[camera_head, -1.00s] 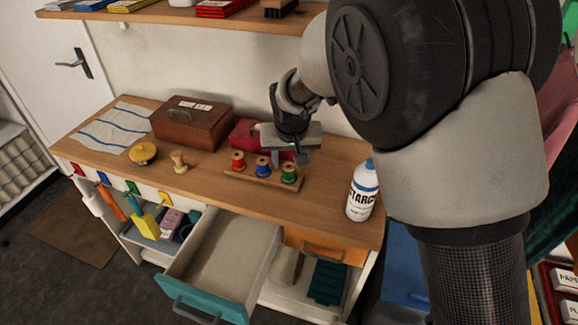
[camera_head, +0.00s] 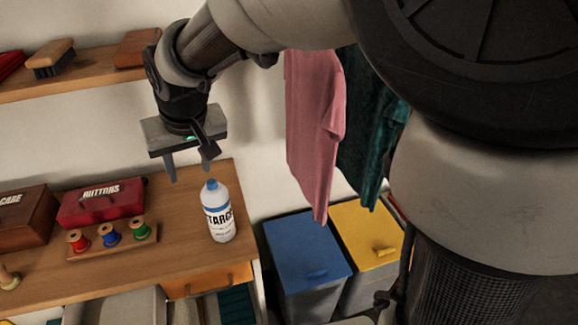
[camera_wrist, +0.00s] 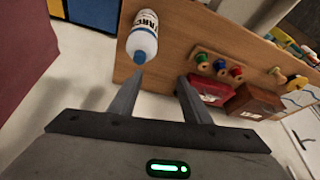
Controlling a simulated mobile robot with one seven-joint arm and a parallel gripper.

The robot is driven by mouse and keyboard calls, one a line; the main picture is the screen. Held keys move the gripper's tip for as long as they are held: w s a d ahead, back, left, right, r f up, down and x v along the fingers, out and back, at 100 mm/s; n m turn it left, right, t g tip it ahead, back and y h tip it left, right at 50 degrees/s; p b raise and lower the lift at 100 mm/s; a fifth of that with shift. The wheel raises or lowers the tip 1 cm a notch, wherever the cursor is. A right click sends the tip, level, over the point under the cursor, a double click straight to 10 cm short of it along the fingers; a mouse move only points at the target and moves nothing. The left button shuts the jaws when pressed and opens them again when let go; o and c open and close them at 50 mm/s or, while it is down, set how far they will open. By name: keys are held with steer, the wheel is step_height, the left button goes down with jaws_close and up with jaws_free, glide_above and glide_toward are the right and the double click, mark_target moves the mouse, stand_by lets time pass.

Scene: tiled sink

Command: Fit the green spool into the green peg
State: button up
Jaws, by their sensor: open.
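The green spool (camera_head: 137,231) stands upright at the right end of a wooden rack (camera_head: 112,246) on the counter. It also shows in the wrist view (camera_wrist: 202,60). A blue spool (camera_head: 110,235) and a red spool (camera_head: 77,241) stand beside it on the rack. The green peg itself is not visible; I cannot tell whether it is under the green spool. My gripper (camera_head: 188,171) is open and empty, above the counter, up and right of the green spool. Its two fingers show in the wrist view (camera_wrist: 160,78), apart from the spools.
A starch bottle (camera_head: 219,213) stands right of the rack, near my gripper. A red buttons box (camera_head: 102,203) and a brown box (camera_head: 25,218) stand behind and left. A shelf (camera_head: 85,82) is above. Bins (camera_head: 305,250) and hanging clothes (camera_head: 312,125) are right.

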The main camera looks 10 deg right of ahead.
steer(key=s+d+r+m, duration=0.1)
steer(key=s+d+r, duration=0.15)
steer(key=d, duration=0.35)
steer(key=s+d+r+m, duration=0.1)
steer(key=s+d+r, duration=0.15)
steer(key=d, duration=0.45)
steer(key=s+d+m+t+h, duration=0.1)
steer(key=s+d+h, duration=0.1)
steer(key=s+d, duration=0.8)
steer(key=s, duration=0.2)
steer(key=shift+s+d+f+m, duration=0.15)
steer(key=shift+s+f+m, duration=0.15)
steer(key=shift+m, duration=0.1)
steer(key=shift+r, duration=0.15)
